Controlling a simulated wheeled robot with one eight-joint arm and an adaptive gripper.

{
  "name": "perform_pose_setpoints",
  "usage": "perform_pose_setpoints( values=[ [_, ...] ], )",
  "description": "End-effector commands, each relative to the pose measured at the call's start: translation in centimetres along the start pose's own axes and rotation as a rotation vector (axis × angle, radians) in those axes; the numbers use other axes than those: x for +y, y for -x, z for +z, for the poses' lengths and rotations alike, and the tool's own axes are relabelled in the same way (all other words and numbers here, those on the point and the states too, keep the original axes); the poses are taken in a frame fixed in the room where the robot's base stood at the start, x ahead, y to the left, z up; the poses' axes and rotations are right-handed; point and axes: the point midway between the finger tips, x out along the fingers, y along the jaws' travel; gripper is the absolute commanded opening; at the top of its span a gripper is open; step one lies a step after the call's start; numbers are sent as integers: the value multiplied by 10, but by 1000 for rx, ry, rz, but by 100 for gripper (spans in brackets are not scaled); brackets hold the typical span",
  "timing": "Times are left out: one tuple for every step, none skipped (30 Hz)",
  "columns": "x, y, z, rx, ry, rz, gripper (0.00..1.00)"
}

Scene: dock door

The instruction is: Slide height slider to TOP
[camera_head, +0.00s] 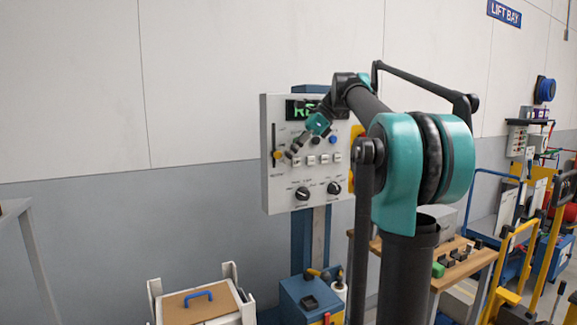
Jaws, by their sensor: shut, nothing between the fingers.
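A light grey control panel (282,196) stands upright ahead of me. Along its left edge runs a dark vertical slot with a yellow slider knob (277,155), which sits in the lower part of the slot. The small label under the slot is too small to read. My gripper (290,154) is shut and empty, just right of the yellow knob and in front of the panel. Whether it touches the knob or the panel cannot be told from this view.
The panel also bears a green-lit display (297,110), partly hidden by my arm, a row of white buttons (309,160) and two black dials (302,193). A workbench (482,257) stands to the right. Left of the panel is bare wall.

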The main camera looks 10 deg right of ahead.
Motion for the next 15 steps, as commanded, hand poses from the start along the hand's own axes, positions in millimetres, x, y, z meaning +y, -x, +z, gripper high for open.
perform_pose_setpoints(
  values=[
    [0,9,8,-1,0,0,0],
    [0,14,12,-1,0,0,0],
    [-1,20,18,-1,0,0,0],
    [0,25,22,-1,0,0,0],
    [0,30,26,-1,0,0,0],
    [0,35,32,-1,0,0,0],
    [-1,39,35,-1,0,0,0],
    [-1,43,38,-1,0,0,0],
    [-1,47,42,-1,0,0,0],
    [0,50,44,-1,0,0,0],
    [0,52,46,-1,0,0,0],
    [0,54,48,-1,0,0,0],
    [0,55,49,-1,0,0,0],
    [0,56,50,-1,0,0,0],
    [0,57,51,-1,0,0,0]
  ],
)
